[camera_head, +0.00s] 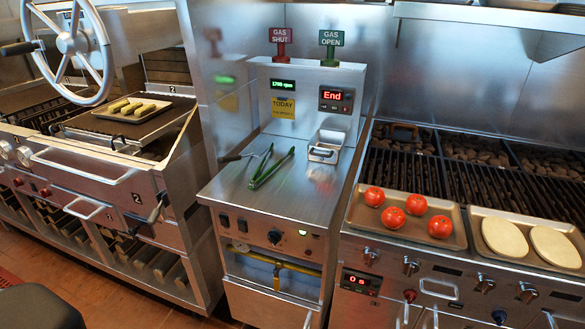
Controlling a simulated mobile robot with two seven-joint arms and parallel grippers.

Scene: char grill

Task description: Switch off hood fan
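A small green display (282,84) reading about "1700 rpm" is lit on the upright steel panel (305,75) of the middle cabinet. No label naming a hood fan is readable, and I cannot tell the switch positions. A steel hood edge (480,15) shows at the top right. Neither of my grippers is in view.
Green-handled tongs (270,167) and a small steel container (325,147) rest on the middle counter. Red "GAS SHUT" (280,37) and green "GAS OPEN" (331,40) signs stand above the panel. The right grill holds trays of tomatoes (392,217) and flatbreads (504,237). A wheel (74,43) stands left.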

